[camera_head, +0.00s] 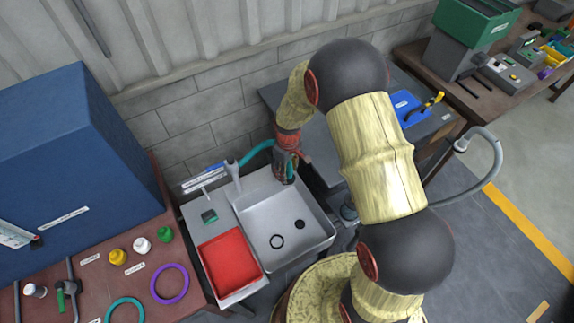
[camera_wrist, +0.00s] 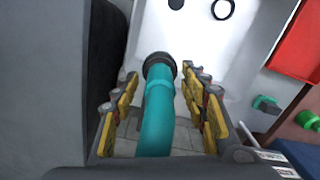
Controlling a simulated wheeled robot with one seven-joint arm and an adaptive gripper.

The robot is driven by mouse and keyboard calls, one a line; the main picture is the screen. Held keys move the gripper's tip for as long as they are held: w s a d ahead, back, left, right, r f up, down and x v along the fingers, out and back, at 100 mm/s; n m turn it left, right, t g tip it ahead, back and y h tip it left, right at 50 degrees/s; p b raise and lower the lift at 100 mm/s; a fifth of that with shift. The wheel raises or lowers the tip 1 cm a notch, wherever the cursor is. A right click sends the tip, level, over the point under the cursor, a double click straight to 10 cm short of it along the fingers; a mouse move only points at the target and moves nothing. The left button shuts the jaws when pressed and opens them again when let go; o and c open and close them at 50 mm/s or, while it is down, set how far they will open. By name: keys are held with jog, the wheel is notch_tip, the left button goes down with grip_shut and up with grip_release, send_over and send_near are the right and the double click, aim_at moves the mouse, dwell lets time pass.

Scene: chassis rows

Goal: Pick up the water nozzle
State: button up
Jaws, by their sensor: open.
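The water nozzle is a teal curved tube (camera_head: 258,150) with a dark ring at its end, arching over the sink at its back edge. In the head view its end is hidden behind my gripper (camera_head: 287,172). In the wrist view the teal tube (camera_wrist: 157,120) runs up the middle, its dark end (camera_wrist: 159,66) pointing toward the sink. My gripper (camera_wrist: 160,82) is open, with one yellow-padded finger on each side of the tube. The fingers look apart from it.
The white sink basin (camera_head: 272,215) lies below, holding a black ring (camera_head: 277,241). A red tray (camera_head: 229,262) is left of it. A grey tap-like fixture (camera_head: 233,172) stands close to the tube. A blue cabinet (camera_head: 75,170) and grey wall bound the left and back.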

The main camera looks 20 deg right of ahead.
jog(key=c, duration=0.3)
jog(key=c, duration=0.8)
grip_shut()
